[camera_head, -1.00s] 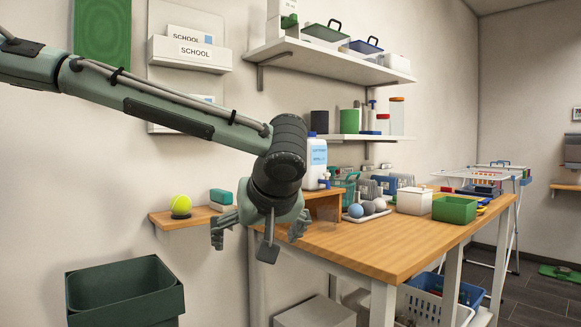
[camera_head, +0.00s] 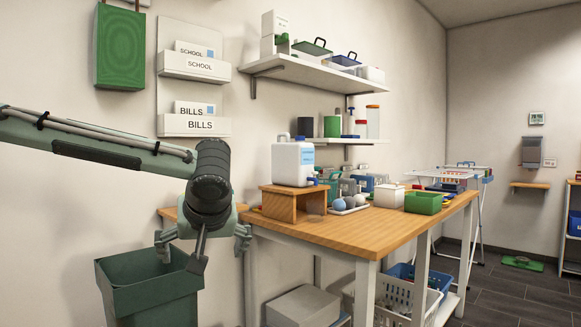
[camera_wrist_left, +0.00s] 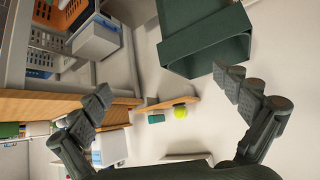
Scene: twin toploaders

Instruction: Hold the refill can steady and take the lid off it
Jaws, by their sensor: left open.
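The refill can is most likely the white jug (camera_head: 293,163) with a pale blue label, upright on a small wooden riser (camera_head: 280,204) on the bench's near left end. A dark cap shows on its top. My left gripper (camera_head: 203,248) hangs to the left of the bench and below the jug, open and empty, apart from the can. Its spread fingers also show in the left wrist view (camera_wrist_left: 160,83), with nothing between them. A white shape (camera_wrist_left: 108,148) beside the wooden edge there may be the can; I cannot tell. My right gripper is out of view.
A dark green bin (camera_head: 150,290) stands below my left gripper. The wooden bench (camera_head: 400,228) has clear front space; a green box (camera_head: 423,203), a white box (camera_head: 389,196) and balls stand behind. Wall shelves (camera_head: 320,75) hang above. A yellow-green ball (camera_wrist_left: 180,112) lies near a ledge.

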